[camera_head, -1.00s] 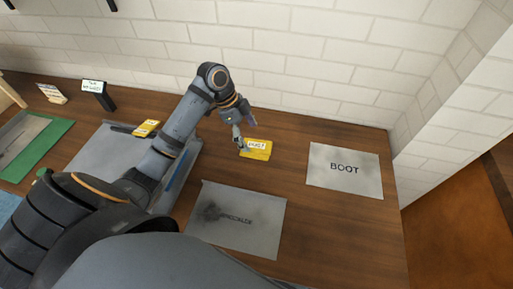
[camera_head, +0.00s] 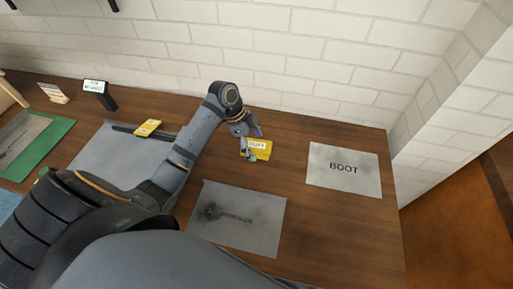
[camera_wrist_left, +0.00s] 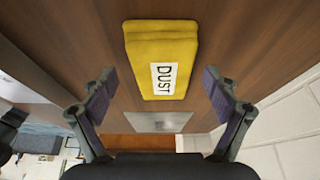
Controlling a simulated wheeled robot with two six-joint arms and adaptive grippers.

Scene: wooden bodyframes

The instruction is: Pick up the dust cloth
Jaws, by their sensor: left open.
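The dust cloth (camera_head: 262,150) is a folded yellow cloth with a white label, lying on the wooden table towards the wall. In the left wrist view the cloth (camera_wrist_left: 160,42) lies ahead between my fingers, and its label reads DUST. My left gripper (camera_head: 248,148) is at the cloth's left side in the head view and partly covers it. In the left wrist view my left gripper (camera_wrist_left: 161,95) is open, with a finger to each side of the cloth and nothing held. My right gripper is not in view.
A grey mat marked BOOT (camera_head: 344,183) lies to the right, and a smudged grey mat (camera_head: 245,235) lies in front. A white brick wall (camera_head: 300,75) stands behind.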

